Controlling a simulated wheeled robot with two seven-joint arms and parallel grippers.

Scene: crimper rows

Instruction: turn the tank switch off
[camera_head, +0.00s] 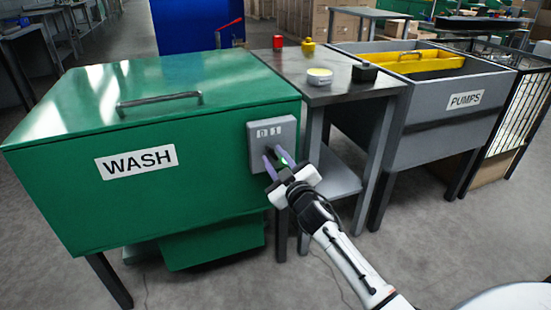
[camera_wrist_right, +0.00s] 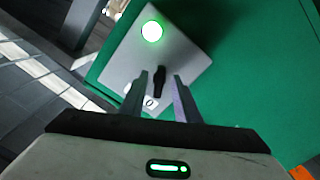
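The green wash tank (camera_head: 142,162) has a closed lid with a bar handle and a WASH label. A grey switch box (camera_head: 271,132) is on the right end of its front, and it also shows in the right wrist view (camera_wrist_right: 185,50). The box carries a lit green lamp (camera_wrist_right: 152,31) and a black switch knob (camera_wrist_right: 161,74), with a white label reading 0 close to the knob. My right gripper (camera_head: 274,158) is at the box. Its fingers (camera_wrist_right: 160,82) stand apart on either side of the knob, with visible gaps. My left gripper is not in view.
A metal table (camera_head: 330,92) right of the tank bears a red item, a yellow item, a round tub and a dark box. A grey PUMPS sink (camera_head: 440,115) with a yellow tray stands further right. The floor in front is clear.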

